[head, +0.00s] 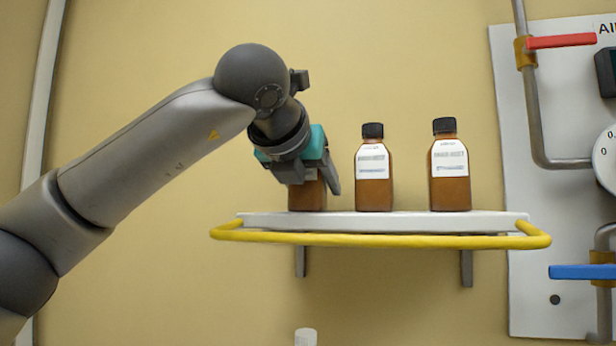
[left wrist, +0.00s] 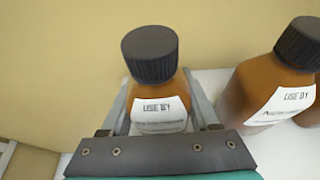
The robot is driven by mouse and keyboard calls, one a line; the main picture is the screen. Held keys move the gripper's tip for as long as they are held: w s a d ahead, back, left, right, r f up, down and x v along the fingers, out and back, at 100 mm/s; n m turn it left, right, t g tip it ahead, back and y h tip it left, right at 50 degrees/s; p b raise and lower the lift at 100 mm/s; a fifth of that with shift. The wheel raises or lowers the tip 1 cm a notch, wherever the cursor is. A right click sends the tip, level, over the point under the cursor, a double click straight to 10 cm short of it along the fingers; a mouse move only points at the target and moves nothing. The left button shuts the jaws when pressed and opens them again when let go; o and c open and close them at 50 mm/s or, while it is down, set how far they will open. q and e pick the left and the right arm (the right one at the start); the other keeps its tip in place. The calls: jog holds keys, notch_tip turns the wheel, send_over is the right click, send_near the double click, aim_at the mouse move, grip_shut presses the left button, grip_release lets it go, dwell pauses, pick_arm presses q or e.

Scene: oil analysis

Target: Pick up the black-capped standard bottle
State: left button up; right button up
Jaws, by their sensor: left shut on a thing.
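Three amber bottles stand on a white wall shelf (head: 380,222). The leftmost bottle (head: 307,195) is mostly hidden behind my left gripper (head: 313,184) in the head view. In the left wrist view this bottle (left wrist: 157,82) shows a black ribbed cap and a white "USE BY" label, between the two fingers. My left gripper is shut on it, and it is upright at the shelf. The middle bottle (head: 374,170) and the right bottle (head: 450,168) also have black caps and white labels. My right gripper is not in view.
A yellow rail (head: 380,240) runs around the shelf front. A panel at the right carries pipes, a red lever (head: 562,41), a blue lever (head: 582,272) and a gauge (head: 606,158). A white cylindrical thing (head: 305,337) shows below the shelf. The wall above the shelf is clear.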

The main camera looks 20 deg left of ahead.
pick_arm(q)
grip_shut()
jog(key=shift+r, duration=0.15)
